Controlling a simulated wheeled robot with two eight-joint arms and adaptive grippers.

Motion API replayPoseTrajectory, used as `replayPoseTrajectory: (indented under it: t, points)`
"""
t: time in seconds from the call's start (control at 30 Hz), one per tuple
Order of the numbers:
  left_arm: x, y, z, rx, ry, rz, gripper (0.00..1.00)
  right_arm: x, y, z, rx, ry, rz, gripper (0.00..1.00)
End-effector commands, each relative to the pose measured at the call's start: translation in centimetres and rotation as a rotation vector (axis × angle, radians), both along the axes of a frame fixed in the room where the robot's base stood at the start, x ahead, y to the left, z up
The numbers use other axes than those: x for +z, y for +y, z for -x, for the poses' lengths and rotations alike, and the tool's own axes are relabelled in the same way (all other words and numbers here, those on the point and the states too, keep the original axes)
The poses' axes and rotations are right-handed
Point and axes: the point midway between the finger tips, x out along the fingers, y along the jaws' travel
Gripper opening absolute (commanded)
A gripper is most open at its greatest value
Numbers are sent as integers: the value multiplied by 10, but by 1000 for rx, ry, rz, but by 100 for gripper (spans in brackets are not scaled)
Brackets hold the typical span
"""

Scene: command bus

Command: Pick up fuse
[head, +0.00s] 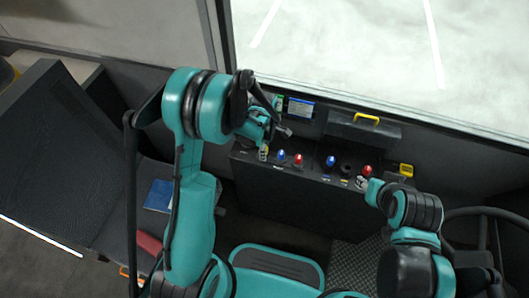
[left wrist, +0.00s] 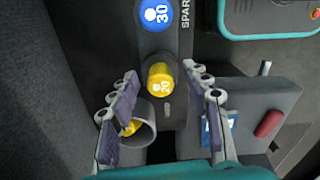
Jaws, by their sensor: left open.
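A yellow fuse (left wrist: 160,80) marked 20 stands in the dark panel in the left wrist view. A blue fuse (left wrist: 157,16) marked 30 is just beyond it, beside a SPARE label. My left gripper (left wrist: 160,70) is open, its fingertips to either side of the yellow fuse. I see no grip on it. In the head view my left gripper (head: 264,143) is over the left end of the panel, largely hidden by its own arm. My right gripper (head: 363,184) is near the panel's right end, small and partly hidden by its arm; its opening is unclear.
A grey cylindrical socket (left wrist: 146,122) with something yellow inside is near the left finger. A red piece (left wrist: 268,124) is on a grey block at right. On the console (head: 290,205) are blue (head: 330,161) and red (head: 367,170) fuses. A yellow-handled lid (head: 362,130) stands behind.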

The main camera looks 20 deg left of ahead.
Motion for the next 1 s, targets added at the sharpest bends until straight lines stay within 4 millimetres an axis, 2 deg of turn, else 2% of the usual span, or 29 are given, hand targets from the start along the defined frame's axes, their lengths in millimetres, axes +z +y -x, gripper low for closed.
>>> replayPoseTrajectory:
  t: [0.1, 0.27, 0.73, 0.87, 1.0]
  points:
    - [2, 0, 0, 0, 0, 0, 48, 1, 0, 0, 0, 0, 0, 40]
    - [2, 0, 0, 0, 0, 0, 7, 1, 0, 0, 0, 0, 0, 40]
    - [8, 0, 0, 0, 0, 0, 7, 5, 0, 0, 0, 0, 0, 40]
    - [22, 0, 0, 0, 0, 0, 7, 13, 0, 0, 0, 0, 0, 40]
    - [49, 0, 0, 0, 0, 0, 7, 27, 0, 0, 0, 0, 0, 40]
